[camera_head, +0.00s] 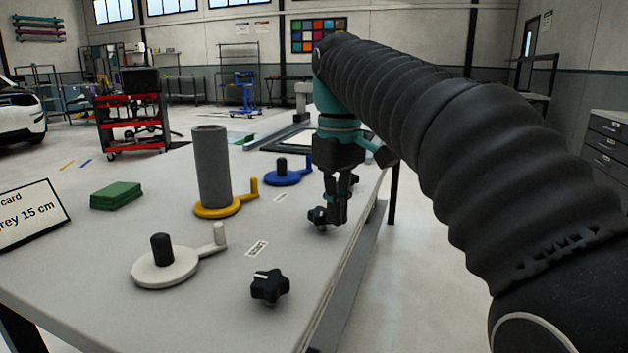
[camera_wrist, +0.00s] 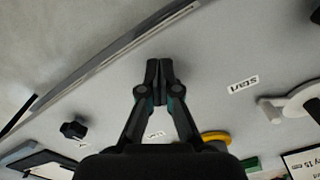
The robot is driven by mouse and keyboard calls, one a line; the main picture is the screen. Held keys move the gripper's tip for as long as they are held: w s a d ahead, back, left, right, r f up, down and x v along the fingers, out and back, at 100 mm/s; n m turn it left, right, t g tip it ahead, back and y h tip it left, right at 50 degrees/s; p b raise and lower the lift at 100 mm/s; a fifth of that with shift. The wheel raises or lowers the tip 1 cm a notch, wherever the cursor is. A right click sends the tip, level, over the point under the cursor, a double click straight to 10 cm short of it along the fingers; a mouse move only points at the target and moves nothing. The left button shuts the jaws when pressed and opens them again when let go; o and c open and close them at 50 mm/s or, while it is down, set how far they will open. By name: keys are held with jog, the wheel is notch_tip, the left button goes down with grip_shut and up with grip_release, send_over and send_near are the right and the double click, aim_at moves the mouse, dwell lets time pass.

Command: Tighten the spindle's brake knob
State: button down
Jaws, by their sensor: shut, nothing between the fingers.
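The yellow spindle (camera_head: 217,211) with its crank handle carries an upright grey roll (camera_head: 212,168). A white spindle (camera_head: 165,268) and a blue spindle (camera_head: 282,178) are bare; each has a crank. A black star knob (camera_head: 269,287) stands by the white spindle. Another dark knob (camera_head: 317,216) stands by the yellow one, just left of my fingertips; I cannot tell if they touch. My gripper (camera_head: 340,222) points down, shut and empty, low over the table; it also shows in the wrist view (camera_wrist: 160,82). A further knob (camera_wrist: 74,130) shows lower left there.
The grey table (camera_head: 90,250) has its edge just right of my gripper. A green pad stack (camera_head: 116,195) and a card (camera_head: 30,214) reading "rey 15 cm" are at left. Bare tabletop surrounds the front knob.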

jog(key=shift+s+a+r+p, duration=0.1)
jog(key=shift+s+a+p, duration=0.3)
jog(key=shift+p, duration=0.25)
jog(key=shift+s+a, duration=0.1)
jog(key=shift+a, duration=0.25)
dwell(0.3)
jog(key=shift+s, duration=0.3)
jog(key=shift+d+r, duration=0.1)
jog(key=shift+r, duration=2.8)
jog(key=shift+s, duration=0.1)
